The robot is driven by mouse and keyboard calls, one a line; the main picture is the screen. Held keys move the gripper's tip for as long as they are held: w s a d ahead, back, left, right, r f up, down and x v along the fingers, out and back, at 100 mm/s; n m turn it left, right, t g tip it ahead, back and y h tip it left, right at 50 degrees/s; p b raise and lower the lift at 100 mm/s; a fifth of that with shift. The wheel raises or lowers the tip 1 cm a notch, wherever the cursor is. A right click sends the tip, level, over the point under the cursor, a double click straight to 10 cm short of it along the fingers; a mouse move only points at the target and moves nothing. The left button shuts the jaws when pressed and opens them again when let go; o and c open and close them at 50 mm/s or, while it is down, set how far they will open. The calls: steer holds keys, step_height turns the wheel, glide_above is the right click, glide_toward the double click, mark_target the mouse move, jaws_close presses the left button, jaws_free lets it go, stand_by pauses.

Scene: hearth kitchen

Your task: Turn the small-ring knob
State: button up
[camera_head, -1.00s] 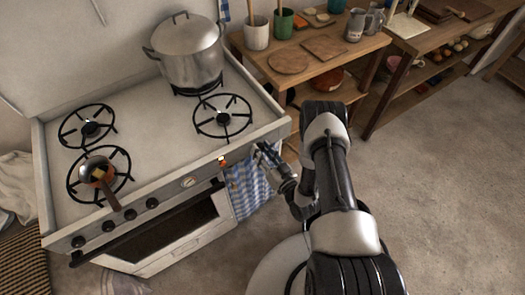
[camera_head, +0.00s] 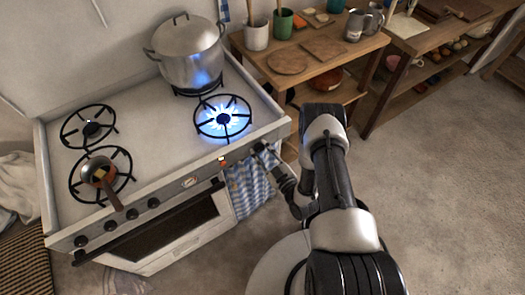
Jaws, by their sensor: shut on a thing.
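My gripper (camera_head: 262,149) is at the right end of the stove's front panel, against it, and is shut on the small-ring knob there. The knob itself is hidden by the fingers. The front right burner (camera_head: 223,119) has a ring of blue flame. Several other dark knobs stand in a row on the left of the panel, one of them a knob (camera_head: 153,202) nearest the gauge (camera_head: 189,181).
A big steel pot (camera_head: 187,58) stands on the back right burner. A small pan (camera_head: 99,172) sits on the front left burner. A checked blue towel (camera_head: 250,186) hangs below my gripper. A wooden table (camera_head: 345,56) stands to the right; the floor in front is clear.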

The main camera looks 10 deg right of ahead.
steer(key=shift+r, duration=0.1)
stand_by(0.4)
steer(key=o, duration=1)
steer(key=shift+o, duration=0.2)
steer(key=v, duration=0.7)
steer(key=shift+s, duration=0.2)
steer(key=shift+d, duration=0.1)
